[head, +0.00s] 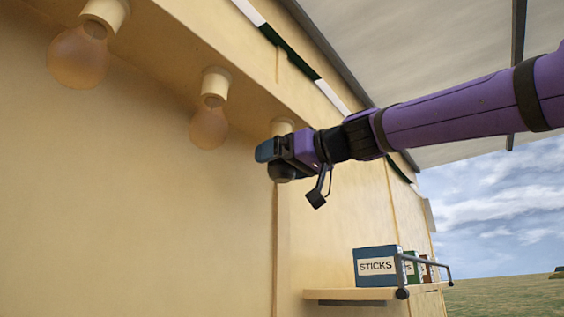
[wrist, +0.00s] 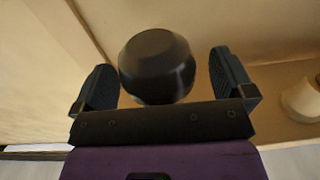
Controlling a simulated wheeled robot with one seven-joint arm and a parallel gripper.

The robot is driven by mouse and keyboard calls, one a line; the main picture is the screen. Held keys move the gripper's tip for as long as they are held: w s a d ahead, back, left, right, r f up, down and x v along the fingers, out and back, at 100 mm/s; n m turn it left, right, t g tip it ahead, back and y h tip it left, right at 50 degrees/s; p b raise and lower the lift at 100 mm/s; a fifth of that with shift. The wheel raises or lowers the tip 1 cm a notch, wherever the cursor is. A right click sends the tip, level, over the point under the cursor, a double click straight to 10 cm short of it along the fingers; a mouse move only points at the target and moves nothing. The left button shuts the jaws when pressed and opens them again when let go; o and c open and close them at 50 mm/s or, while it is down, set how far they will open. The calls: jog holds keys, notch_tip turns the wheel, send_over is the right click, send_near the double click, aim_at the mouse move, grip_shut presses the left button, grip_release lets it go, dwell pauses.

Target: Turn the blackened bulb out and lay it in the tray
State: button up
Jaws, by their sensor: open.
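The blackened bulb (wrist: 157,66) is a dark, glossy, rounded shape in the wrist view. It sits between the two dark blue fingers of my open gripper (wrist: 161,64), with a gap to each finger, the left one narrower. In the head view, my gripper (head: 275,153) is up at the third socket (head: 283,126) along the beam. The dark underside of the blackened bulb (head: 281,174) shows below the near finger, which hides the rest. Its joint with the socket is hidden. No tray can be made out in either view.
Two clear bulbs, one at far left (head: 77,58) and one nearer (head: 209,126), hang from the beam left of my gripper. Another pale socket (wrist: 302,100) shows at the right of the wrist view. A shelf (head: 345,294) below holds a blue STICKS box (head: 375,267), other boxes and a rail.

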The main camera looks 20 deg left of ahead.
jog(key=n+g+y, duration=0.1)
jog(key=n+g, duration=0.1)
jog(key=g, duration=0.2)
jog(key=shift+w+n, duration=0.1)
jog(key=shift+n, duration=0.3)
jog(key=shift+n+g, duration=1.1)
jog(key=shift+g, duration=0.6)
jog(key=shift+s, duration=0.2)
jog(key=c, duration=1)
jog(key=shift+c, duration=0.2)
jog(key=m+t, duration=0.2)
jog(key=t, duration=0.1)
jog(key=m+t, duration=0.2)
jog(key=t, duration=0.1)
jog(key=shift+s, duration=0.1)
jog(key=shift+m+t+h, duration=1.3)
jog(key=shift+m+t, duration=0.3)
jog(key=shift+t, duration=0.7)
